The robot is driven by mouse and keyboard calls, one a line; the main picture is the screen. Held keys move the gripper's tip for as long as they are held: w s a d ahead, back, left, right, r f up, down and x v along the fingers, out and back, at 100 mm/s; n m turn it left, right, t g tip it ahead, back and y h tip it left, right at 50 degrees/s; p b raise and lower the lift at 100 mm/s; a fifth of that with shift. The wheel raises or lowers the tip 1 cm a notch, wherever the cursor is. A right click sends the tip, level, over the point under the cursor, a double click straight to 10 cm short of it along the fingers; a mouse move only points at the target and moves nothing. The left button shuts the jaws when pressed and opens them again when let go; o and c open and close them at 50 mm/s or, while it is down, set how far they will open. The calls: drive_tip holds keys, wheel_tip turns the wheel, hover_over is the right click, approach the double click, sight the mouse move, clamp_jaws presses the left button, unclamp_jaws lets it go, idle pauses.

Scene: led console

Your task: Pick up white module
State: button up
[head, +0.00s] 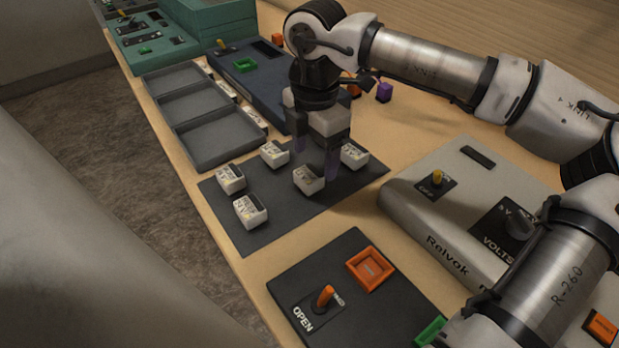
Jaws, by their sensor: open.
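Several small white modules with dark printed labels sit on a dark mat (285,215). One is at the left (230,179), one at the front (250,210), one at the back (274,154), one near the middle (308,180) and one at the right (354,155). My gripper (317,162) points down over the mat, open, with nothing seen between its fingers. Its fingertips are close to the middle module and left of the right one. The arm's view angle hides whether it touches either module. The right module is partly hidden behind a finger.
Three empty grey trays (222,139) lie left of a blue console (262,84). A dark panel with an orange lever (324,297) is in front, and a grey Relvok unit (425,215) stands right. A purple block (384,92) lies behind my gripper.

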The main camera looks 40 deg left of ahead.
sight(312, 172)
drive_tip(key=shift+a+f+p, duration=0.15)
drive_tip(key=shift+f+p, duration=0.35)
drive_tip(key=shift+f, duration=1.1)
drive_tip(key=shift+a+f+p, duration=0.1)
drive_tip(key=shift+f+p, duration=0.35)
drive_tip(key=shift+f, duration=1.15)
drive_tip(key=c, duration=1.1)
drive_tip(key=shift+r, duration=0.15)
